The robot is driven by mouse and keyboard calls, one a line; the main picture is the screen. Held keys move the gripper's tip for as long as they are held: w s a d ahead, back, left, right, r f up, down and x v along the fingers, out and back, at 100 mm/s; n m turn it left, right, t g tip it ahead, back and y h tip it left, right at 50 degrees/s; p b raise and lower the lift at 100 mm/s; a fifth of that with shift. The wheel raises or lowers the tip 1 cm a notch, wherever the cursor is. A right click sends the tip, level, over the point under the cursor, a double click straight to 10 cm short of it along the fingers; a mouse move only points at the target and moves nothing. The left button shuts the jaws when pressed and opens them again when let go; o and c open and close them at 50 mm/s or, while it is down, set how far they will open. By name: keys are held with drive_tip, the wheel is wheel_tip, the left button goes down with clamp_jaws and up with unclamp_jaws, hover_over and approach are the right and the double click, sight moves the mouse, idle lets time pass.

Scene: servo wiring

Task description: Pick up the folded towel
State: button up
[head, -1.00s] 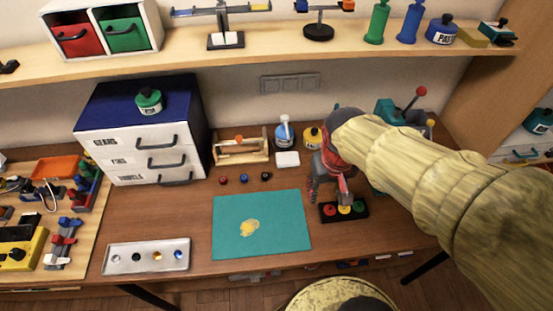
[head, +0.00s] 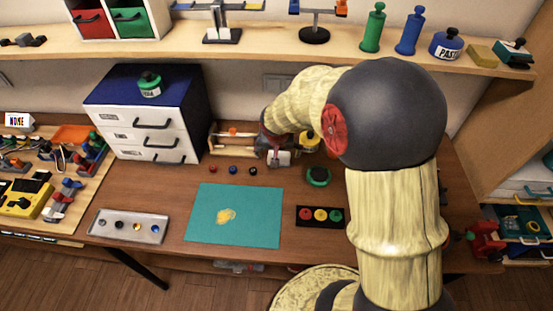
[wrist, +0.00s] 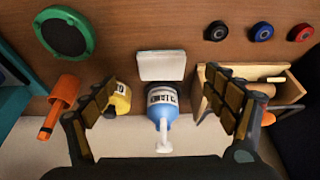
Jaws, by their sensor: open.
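The folded towel (wrist: 161,66) is a small white square lying flat on the wooden bench, centred ahead of my gripper in the wrist view. My gripper (wrist: 160,98) is open and empty, one dark finger with brown pads on either side of the picture. The towel shows in the gap between the fingers, apart from them. In the head view my gripper (head: 277,146) hangs over the back of the bench, and it and my arm partly hide the towel's area.
A blue spray bottle (wrist: 161,108) stands right beside the towel. A yellow container (wrist: 119,98), an orange-handled tool (wrist: 61,98) and a wooden rack (wrist: 268,90) flank it. The teal mat (head: 233,216) and white drawer unit (head: 150,125) are nearby, and a shelf overhangs.

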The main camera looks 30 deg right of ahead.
drive_tip(key=b+x, duration=0.2)
drive_tip(key=x, duration=0.6)
drive_tip(key=shift+a, duration=0.15)
drive_tip(key=shift+r, duration=0.15)
drive_tip(key=c, duration=0.3)
drive_tip(key=c, duration=0.7)
drive_tip(key=shift+c, duration=0.2)
